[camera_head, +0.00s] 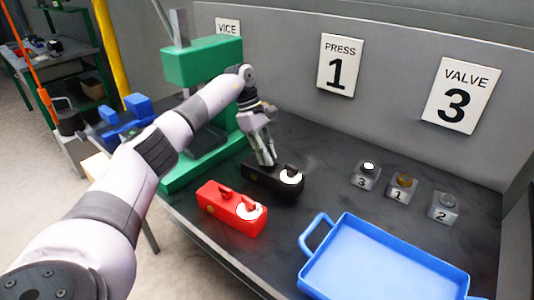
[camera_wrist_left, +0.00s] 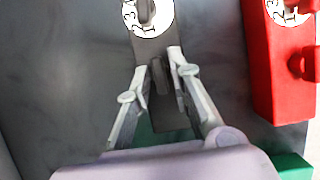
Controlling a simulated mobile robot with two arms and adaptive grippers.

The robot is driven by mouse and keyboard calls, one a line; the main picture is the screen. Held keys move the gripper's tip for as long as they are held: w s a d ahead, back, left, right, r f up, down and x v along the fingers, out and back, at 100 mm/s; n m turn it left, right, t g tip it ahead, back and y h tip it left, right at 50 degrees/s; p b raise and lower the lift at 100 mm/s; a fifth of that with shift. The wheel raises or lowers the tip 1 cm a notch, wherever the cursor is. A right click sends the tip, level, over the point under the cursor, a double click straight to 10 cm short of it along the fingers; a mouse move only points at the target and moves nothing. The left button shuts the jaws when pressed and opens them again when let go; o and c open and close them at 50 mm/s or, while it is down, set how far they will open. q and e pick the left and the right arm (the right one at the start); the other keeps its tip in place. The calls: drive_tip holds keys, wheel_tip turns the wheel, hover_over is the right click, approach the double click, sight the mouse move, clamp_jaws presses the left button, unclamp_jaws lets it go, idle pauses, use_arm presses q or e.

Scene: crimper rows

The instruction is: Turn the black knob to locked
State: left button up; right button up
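The black box (camera_head: 258,182) stands on the dark bench, with a white numbered dial (camera_head: 291,177) at its right end. The dial also shows at the top of the left wrist view (camera_wrist_left: 150,14). My left gripper (camera_head: 265,163) points down at the left part of the black box. In the left wrist view its fingertips (camera_wrist_left: 158,58) are apart, one on each side of a dark upright knob (camera_wrist_left: 158,78) on the box top. I cannot tell whether either finger touches it. The locked mark is not readable. My right gripper is not in view.
A similar red box (camera_head: 226,212) stands close in front of the black one. A green press (camera_head: 205,68) stands behind my left arm. A blue tray (camera_head: 385,262) is at front right. Small numbered grey blocks (camera_head: 400,195) stand near the wall. The bench between is clear.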

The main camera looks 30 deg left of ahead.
use_arm(q)
drive_tip(key=shift+o, duration=0.8)
drive_tip(key=v, duration=1.2)
